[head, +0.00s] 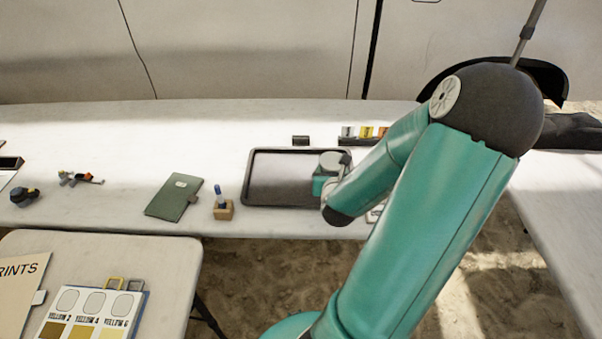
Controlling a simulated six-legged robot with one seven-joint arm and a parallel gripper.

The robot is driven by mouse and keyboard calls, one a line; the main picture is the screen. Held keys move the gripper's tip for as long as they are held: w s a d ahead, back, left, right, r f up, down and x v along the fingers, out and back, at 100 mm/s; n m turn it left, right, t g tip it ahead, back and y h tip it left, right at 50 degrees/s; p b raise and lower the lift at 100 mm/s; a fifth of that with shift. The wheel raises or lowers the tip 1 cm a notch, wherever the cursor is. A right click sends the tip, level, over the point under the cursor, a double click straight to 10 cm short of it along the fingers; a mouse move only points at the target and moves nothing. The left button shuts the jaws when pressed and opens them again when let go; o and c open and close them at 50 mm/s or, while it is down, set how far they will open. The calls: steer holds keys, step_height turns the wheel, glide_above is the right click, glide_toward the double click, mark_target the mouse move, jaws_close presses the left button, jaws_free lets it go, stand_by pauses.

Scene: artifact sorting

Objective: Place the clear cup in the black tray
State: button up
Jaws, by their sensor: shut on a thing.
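My gripper (319,186) is at the end of my teal arm, over the right part of the tray. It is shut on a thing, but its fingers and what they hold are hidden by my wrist. I cannot make out the clear cup anywhere. The height of my gripper above the tray is hard to tell.
Left of the tray stand a small wooden block with a blue-topped item (222,207) and a green notebook (175,197). Numbered markers (366,132) stand behind the tray. A nearer table (120,248) holds a colour chart (95,318). The white table behind the notebook is clear.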

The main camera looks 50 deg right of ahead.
mark_target(327, 162)
steer(key=f+x, duration=0.1)
steer(key=x, duration=0.4)
steer(key=a+f+x, duration=0.1)
steer(key=x, duration=0.4)
steer(key=f+x, duration=0.1)
steer(key=x, duration=0.4)
steer(key=shift+w+a+f, duration=0.2)
steer(key=shift+f, duration=0.1)
steer(key=shift+w+d+f, duration=0.1)
steer(key=shift+w+f, duration=0.05)
steer(key=shift+f, duration=0.1)
steer(key=shift+d+f, duration=0.15)
steer(key=shift+f, duration=1.45)
steer(key=shift+f, duration=0.15)
steer(key=o, duration=1)
steer(key=shift+c, duration=0.2)
